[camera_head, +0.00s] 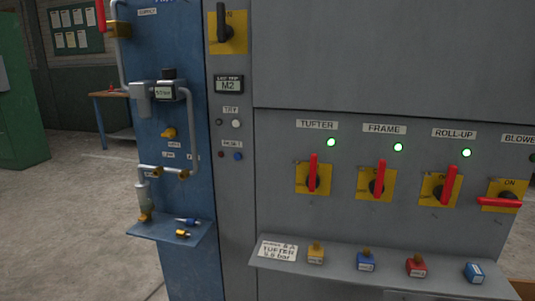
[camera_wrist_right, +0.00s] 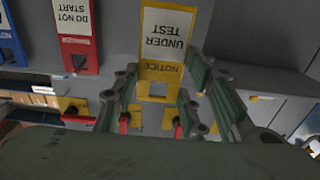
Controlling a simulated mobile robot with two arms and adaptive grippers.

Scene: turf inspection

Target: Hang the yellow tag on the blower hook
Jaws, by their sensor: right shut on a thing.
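In the right wrist view, the yellow tag (camera_wrist_right: 160,70) appears upside down, with a white panel reading "UNDER TEST", the word NOTICE and a square hole. My right gripper (camera_wrist_right: 163,78) is shut on it, with one finger on each side of the tag. In the head view, the BLOWER label (camera_head: 519,139) is cut by the right edge. Below it is the blower switch (camera_head: 500,202), a yellow plate with its red handle lying level. I cannot clearly make out the blower hook. My right gripper and the tag are outside the head view. My left gripper is not in view.
A red DO NOT START tag (camera_wrist_right: 76,25) and a blue tag (camera_wrist_right: 10,45) show left of the yellow tag. The TUFTER (camera_head: 313,177), FRAME (camera_head: 377,183) and ROLL-UP (camera_head: 441,189) switches have upright handles and green lamps. A grey ledge (camera_head: 375,282) with small coloured pieces juts out below.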

